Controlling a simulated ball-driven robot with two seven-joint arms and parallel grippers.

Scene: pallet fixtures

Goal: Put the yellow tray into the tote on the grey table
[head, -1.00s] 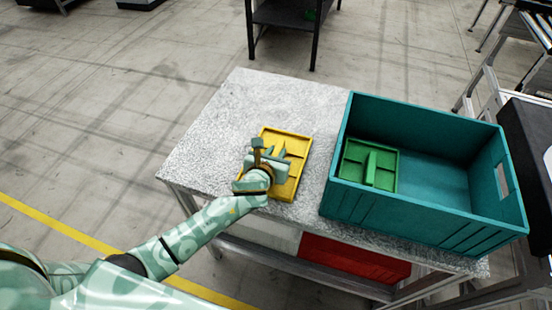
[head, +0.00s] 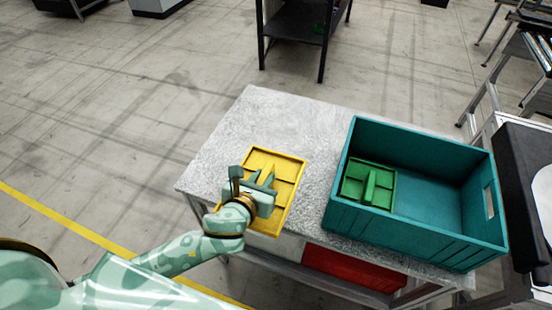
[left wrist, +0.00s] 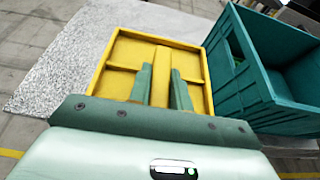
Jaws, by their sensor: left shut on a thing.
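The yellow tray (head: 287,168) is a shallow, divided tray with a raised middle bar. My left gripper (head: 266,180) is shut on that bar from above. The left wrist view shows its two fingers (left wrist: 161,78) on either side of the bar. The tray overlaps the front edge of the grey table (head: 232,140) in the head view and looks slightly raised above it. The teal tote (head: 410,235) stands on the right part of the table, open at the top. It also shows at the right in the left wrist view (left wrist: 248,90). My right gripper is out of view.
A green divided tray (head: 383,195) lies inside the tote at its left end; the tote's right part is empty. A red bin (head: 350,270) sits below the table top. A dark rack (head: 300,25) stands behind. The table's back left is clear.

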